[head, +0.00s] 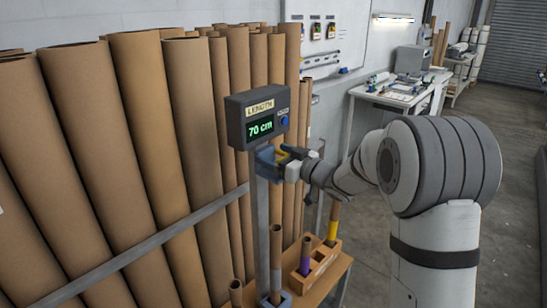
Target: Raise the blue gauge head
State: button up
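The blue gauge head (264,163) sits on a grey upright post (262,205), just under the dark display box. The box's green digits read 70 cm. My gripper (280,158) reaches in from the right and is at the gauge head's right side. Yellow and dark parts show at its tip. The fingers are small and partly overlap the gauge head, so I cannot tell whether they touch it or grip it.
The display box (257,117), labelled LENGTH, is directly above my gripper. Tall cardboard tubes (135,110) stand close behind a grey rail (150,248) on the left. Below, a wooden block (318,262) holds short banded tubes. A white workbench (400,97) stands at the back right.

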jog(key=shift+f, duration=0.15)
jog(key=shift+s+d, duration=0.1)
jog(key=b+v, duration=0.2)
jog(key=v, duration=0.5)
jog(key=shift+s+d, duration=0.15)
jog(key=shift+d, duration=0.05)
jog(key=s+d+m+t+h, duration=0.1)
jog(key=s+d+m+h, duration=0.3)
jog(key=d+h, duration=0.3)
jog(key=s+d+m+h, duration=0.4)
jog(key=d+h, duration=0.3)
jog(key=s+f+m+g, duration=0.1)
jog(key=s+f+g, duration=0.3)
jog(key=s, duration=0.8)
jog(key=s+f+m+g, duration=0.1)
jog(key=s+f+g, duration=0.3)
jog(key=s, duration=0.8)
jog(key=shift+s+a+f+g, duration=0.2)
jog(key=shift+a+f+g, duration=0.1)
jog(key=shift+a+g, duration=0.1)
